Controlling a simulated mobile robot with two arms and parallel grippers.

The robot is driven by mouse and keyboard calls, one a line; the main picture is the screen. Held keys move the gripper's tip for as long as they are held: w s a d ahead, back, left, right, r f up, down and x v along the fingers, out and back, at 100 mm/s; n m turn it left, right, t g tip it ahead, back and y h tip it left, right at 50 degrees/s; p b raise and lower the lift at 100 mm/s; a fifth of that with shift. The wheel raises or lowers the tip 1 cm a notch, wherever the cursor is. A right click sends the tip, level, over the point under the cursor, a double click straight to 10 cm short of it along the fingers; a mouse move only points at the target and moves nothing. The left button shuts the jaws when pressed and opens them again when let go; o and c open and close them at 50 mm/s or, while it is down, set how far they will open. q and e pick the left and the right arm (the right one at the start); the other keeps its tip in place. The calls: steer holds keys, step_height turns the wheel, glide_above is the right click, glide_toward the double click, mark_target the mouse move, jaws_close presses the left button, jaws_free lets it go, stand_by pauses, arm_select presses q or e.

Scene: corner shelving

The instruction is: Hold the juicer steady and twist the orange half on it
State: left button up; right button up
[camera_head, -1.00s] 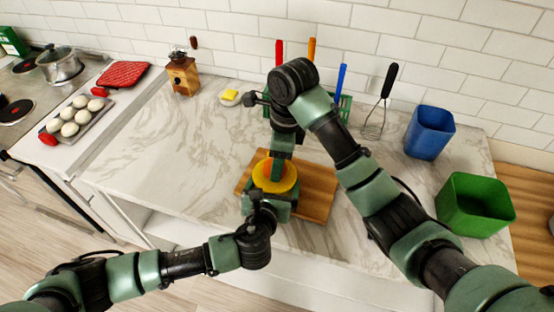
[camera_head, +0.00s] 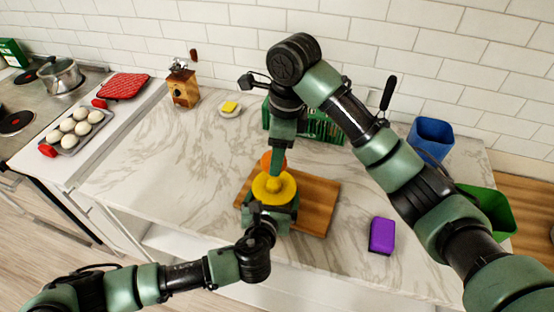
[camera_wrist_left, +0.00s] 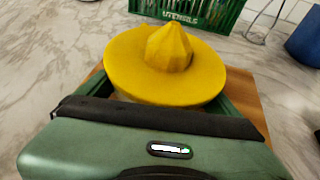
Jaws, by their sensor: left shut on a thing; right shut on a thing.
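The yellow juicer (camera_head: 273,188) stands on the wooden board (camera_head: 318,205), its cone bare and pointing up. It also fills the middle of the left wrist view (camera_wrist_left: 165,75). My left gripper (camera_head: 270,213) is shut on the juicer's lower part from the near side; the grip is partly hidden by the rim. My right gripper (camera_head: 277,158) points down above and slightly behind the juicer, shut on the orange half (camera_head: 266,160). The orange half appears raised off the cone; it does not show in the left wrist view.
A purple box (camera_head: 382,236) lies on the counter right of the board. A green bin (camera_head: 490,205) is partly behind my right arm. The counter left of the board is clear.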

steer(key=shift+r, duration=0.55)
